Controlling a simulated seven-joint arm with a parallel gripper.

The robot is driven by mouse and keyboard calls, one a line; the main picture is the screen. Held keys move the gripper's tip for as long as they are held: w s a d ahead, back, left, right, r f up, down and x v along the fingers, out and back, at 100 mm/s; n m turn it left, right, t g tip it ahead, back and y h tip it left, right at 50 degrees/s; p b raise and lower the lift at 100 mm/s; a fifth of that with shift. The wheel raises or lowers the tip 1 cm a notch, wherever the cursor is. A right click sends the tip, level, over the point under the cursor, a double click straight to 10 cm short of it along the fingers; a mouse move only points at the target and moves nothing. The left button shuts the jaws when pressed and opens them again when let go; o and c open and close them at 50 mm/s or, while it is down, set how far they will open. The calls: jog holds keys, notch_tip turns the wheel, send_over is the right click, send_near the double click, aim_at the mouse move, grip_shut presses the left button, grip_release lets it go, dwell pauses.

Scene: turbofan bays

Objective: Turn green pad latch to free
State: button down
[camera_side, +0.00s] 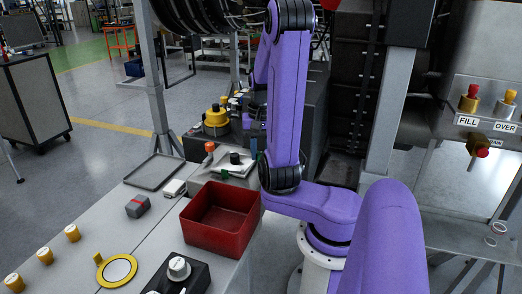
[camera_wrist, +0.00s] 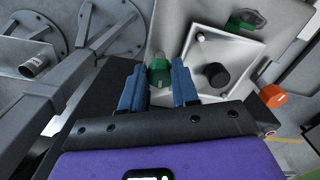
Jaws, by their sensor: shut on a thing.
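In the wrist view, a green latch knob (camera_wrist: 160,74) sits at the near-left corner of a white square pad plate (camera_wrist: 236,50). My gripper (camera_wrist: 158,66) has its two blue fingers on either side of this knob and is shut on it. A second green latch (camera_wrist: 246,19) lies at the far edge of the plate, apart from my gripper. A black round knob (camera_wrist: 215,74) stands on the plate to the right of the fingers. In the side view, the plate (camera_side: 222,170) shows behind the red bin, and my arm hides most of the gripper.
An orange knob (camera_wrist: 272,96) stands right of the plate, close to my gripper's right side. A red bin (camera_side: 189,235) stands in front of the plate on the bench. A yellow stepped fixture (camera_side: 215,120) is behind. A grey tray (camera_side: 155,172) lies empty at left.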

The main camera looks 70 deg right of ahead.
jog(key=shift+w+m, duration=0.1)
jog(key=shift+m, duration=0.8)
jog(key=c, duration=0.8)
grip_release()
jog(key=shift+c, duration=0.2)
jog(key=shift+r, duration=0.15)
notch_tip(320, 180, up, 17)
